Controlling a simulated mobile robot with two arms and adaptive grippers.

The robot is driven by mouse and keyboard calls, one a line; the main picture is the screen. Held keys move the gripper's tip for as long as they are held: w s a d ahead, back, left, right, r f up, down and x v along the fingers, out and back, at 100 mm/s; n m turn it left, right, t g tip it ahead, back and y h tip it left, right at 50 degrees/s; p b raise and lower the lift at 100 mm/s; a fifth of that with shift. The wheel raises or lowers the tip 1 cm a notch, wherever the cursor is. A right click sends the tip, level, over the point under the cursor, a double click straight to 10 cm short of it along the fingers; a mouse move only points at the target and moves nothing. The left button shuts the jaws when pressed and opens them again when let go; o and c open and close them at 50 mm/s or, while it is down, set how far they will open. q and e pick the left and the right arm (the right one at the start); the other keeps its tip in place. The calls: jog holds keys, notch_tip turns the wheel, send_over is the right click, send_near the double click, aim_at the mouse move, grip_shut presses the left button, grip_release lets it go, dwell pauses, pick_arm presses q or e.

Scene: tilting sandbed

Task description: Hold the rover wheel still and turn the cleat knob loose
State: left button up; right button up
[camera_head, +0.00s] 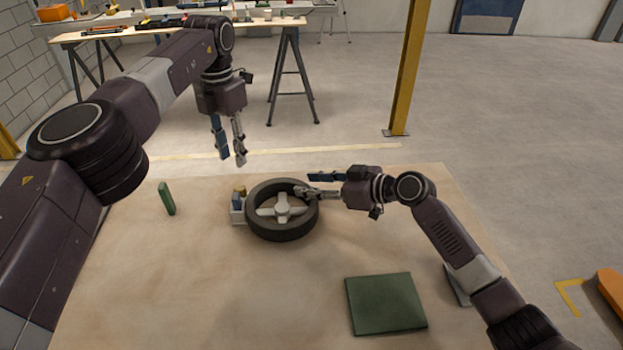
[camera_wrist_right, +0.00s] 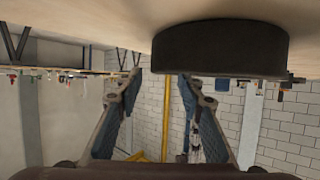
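The rover wheel (camera_head: 283,235), a dark tyre with a pale spoked hub, lies flat on the sandbed (camera_head: 230,300). It also shows in the right wrist view (camera_wrist_right: 220,50). Beside its left edge is a small grey block (camera_head: 238,216) with a yellowish knob (camera_head: 240,189), probably the cleat knob, and a blue part. My left gripper (camera_head: 232,160) points down, open and empty, above and behind the wheel. My right gripper (camera_head: 304,184) lies sideways at the wheel's right rear, one finger overlapping the rim. Its fingers (camera_wrist_right: 160,80) are apart with nothing between them; contact cannot be told.
A workbench (camera_head: 180,27) with tools stands behind, and a yellow post (camera_head: 409,70) rises beyond the bed. The bed's front middle is clear.

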aim_at(301, 184)
jog(key=shift+x, duration=1.6)
jog(key=shift+d, duration=0.1)
grip_shut()
